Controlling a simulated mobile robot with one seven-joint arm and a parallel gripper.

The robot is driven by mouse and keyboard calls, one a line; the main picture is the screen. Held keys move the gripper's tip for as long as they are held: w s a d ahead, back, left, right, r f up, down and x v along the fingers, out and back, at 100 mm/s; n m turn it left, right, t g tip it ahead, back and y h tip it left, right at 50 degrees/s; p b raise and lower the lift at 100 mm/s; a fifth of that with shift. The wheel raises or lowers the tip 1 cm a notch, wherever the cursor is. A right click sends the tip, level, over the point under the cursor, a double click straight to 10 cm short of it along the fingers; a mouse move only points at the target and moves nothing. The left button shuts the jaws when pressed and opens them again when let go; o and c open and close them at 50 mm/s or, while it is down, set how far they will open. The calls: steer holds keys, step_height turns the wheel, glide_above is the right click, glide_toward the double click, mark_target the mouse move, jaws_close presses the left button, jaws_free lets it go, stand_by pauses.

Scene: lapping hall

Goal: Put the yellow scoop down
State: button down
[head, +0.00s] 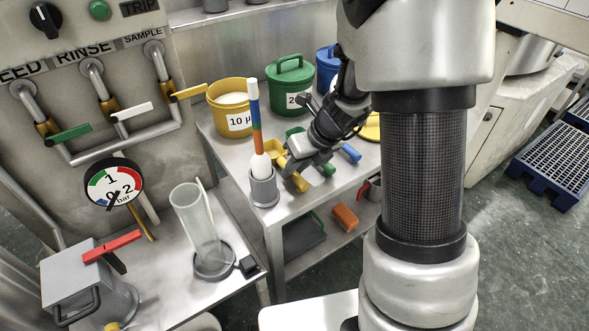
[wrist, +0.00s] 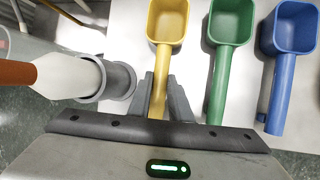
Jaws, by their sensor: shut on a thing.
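The yellow scoop (wrist: 167,22) lies bowl-away in the wrist view, its handle between the two grey fingers of my gripper (wrist: 160,98). The fingers are shut on that handle. In the head view my gripper (head: 290,168) is low over the steel table, and the yellow scoop (head: 276,151) shows beside it, partly hidden by the fingers. The scoop is at or close to the tabletop; I cannot tell whether it touches. A green scoop (wrist: 230,25) and a blue scoop (wrist: 288,30) lie in a row to its right in the wrist view.
A grey cup (head: 264,188) holding a white-tipped striped stick (head: 256,115) stands close left of my gripper. Behind are a yellow tub (head: 228,112), a green tub (head: 290,88) and a blue tub (head: 326,66). A glass cylinder (head: 195,225) stands on the nearer left bench.

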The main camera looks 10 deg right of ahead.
steer(key=shift+f, duration=0.1)
steer(key=c, duration=1.6)
jaws_free()
